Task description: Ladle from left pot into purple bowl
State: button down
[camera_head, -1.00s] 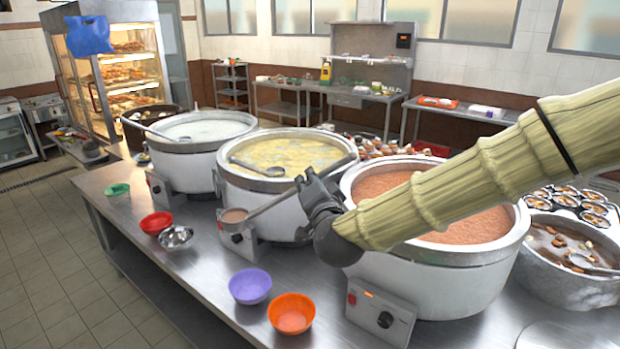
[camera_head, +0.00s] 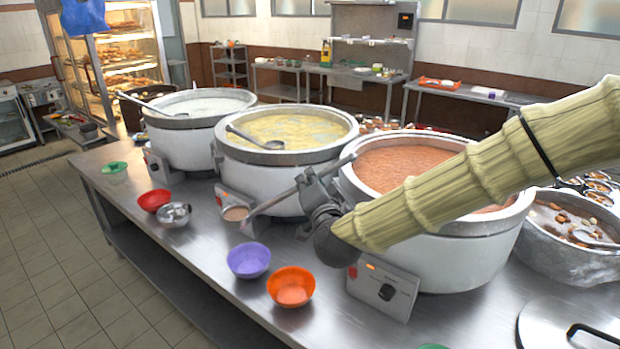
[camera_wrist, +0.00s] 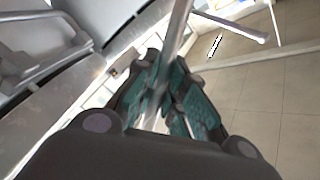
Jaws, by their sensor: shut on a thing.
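My gripper (camera_head: 314,188) is shut on the handle of a metal ladle (camera_head: 290,191). The ladle slants down to the left, its cup holding pinkish-brown liquid, in front of the middle pot. In the wrist view the teal-padded fingers (camera_wrist: 165,85) close around the rod-like handle (camera_wrist: 180,30). The purple bowl (camera_head: 248,260) stands on the steel counter, just below the ladle cup in the picture; it looks empty. The left pot (camera_head: 190,147) holds white congee, with another ladle (camera_head: 160,106) resting in it.
The middle pot (camera_head: 232,164) holds yellow congee and a ladle; the right pot (camera_head: 430,262) holds reddish congee, partly hidden by my arm. An orange bowl (camera_head: 291,288) stands beside the purple one. Red (camera_head: 154,200), metal (camera_head: 174,215) and green (camera_head: 115,170) bowls stand further left.

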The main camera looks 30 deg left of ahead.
notch_tip(320, 180, down, 12)
jog(key=b, duration=0.6)
dwell(0.5)
jog(key=shift+b, duration=0.6)
jog(key=shift+f, duration=0.55)
jog(key=shift+r+h+p, duration=0.2)
jog(key=shift+h+p, duration=0.1)
jog(key=shift+p, duration=0.6)
jog(key=m+h+p, duration=0.1)
jog(key=p, duration=0.1)
jog(key=m+h+p, duration=0.1)
jog(key=p, duration=0.1)
jog(key=shift+s+a, duration=0.1)
jog(key=shift+s, duration=0.15)
jog(key=shift+s+f+m+h+p, duration=0.15)
jog(key=shift+m+h+p, duration=0.45)
jog(key=shift+p, duration=1)
jog(key=shift+a+r+g+h+p, duration=0.1)
jog(key=shift+r+g+h+p, duration=0.35)
jog(key=shift+p, duration=0.95)
